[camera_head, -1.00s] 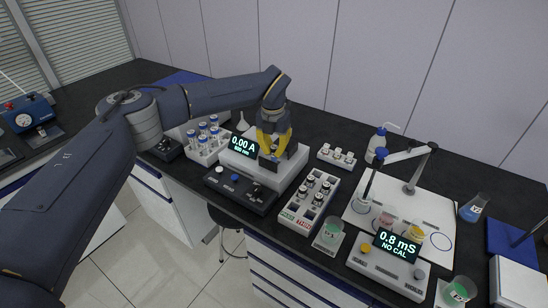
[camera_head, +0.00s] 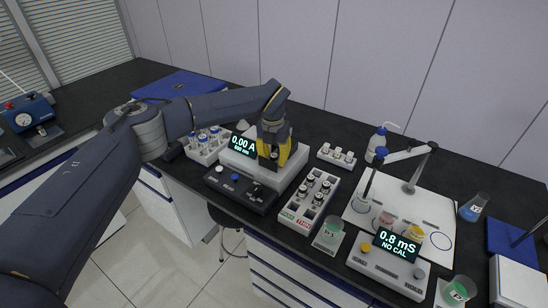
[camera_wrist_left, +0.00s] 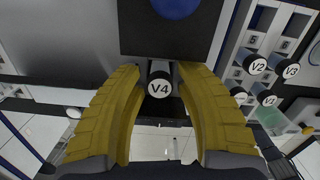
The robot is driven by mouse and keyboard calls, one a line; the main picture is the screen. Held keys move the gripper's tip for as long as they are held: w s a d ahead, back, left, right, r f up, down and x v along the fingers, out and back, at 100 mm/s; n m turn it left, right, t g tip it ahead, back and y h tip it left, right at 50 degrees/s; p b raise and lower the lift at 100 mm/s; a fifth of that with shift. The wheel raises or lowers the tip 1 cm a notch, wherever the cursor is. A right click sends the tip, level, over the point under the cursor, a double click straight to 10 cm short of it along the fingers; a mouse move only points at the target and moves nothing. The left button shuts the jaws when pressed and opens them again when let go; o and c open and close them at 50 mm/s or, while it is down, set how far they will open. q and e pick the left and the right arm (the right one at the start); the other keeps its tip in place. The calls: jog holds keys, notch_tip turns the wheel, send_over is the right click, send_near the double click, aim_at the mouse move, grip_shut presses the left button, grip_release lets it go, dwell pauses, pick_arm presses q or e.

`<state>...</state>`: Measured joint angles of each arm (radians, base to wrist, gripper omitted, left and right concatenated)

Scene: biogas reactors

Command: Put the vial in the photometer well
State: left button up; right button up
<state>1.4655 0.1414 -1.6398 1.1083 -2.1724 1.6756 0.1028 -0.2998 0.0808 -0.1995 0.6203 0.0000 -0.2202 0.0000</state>
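The vial, with a black cap and white V4 label (camera_wrist_left: 160,88), sits upright between the yellow fingertips of my left gripper in the left wrist view. The gripper (camera_head: 273,157) is shut on it, with dark pads flanking the cap. The white photometer (camera_head: 240,158) shows 0.00 A on its screen, and my gripper is low over its right part. The vial's lower body and the well are hidden, so I cannot tell how far the vial is inside. My right gripper is not in view.
A white vial rack (camera_head: 310,196) with several capped vials stands right of the photometer. A black control box (camera_head: 240,190) lies in front. A tube rack (camera_head: 207,147) stands to the left, and a small white rack (camera_head: 337,155) stands behind to the right.

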aim_at(273, 157)
pick_arm(q)
notch_tip(273, 157, up, 12)
jog(key=shift+s+a+r, duration=0.15)
jog(key=shift+s+r, duration=0.05)
jog(key=shift+s, duration=0.2)
dwell(0.4)
dwell(1.0)
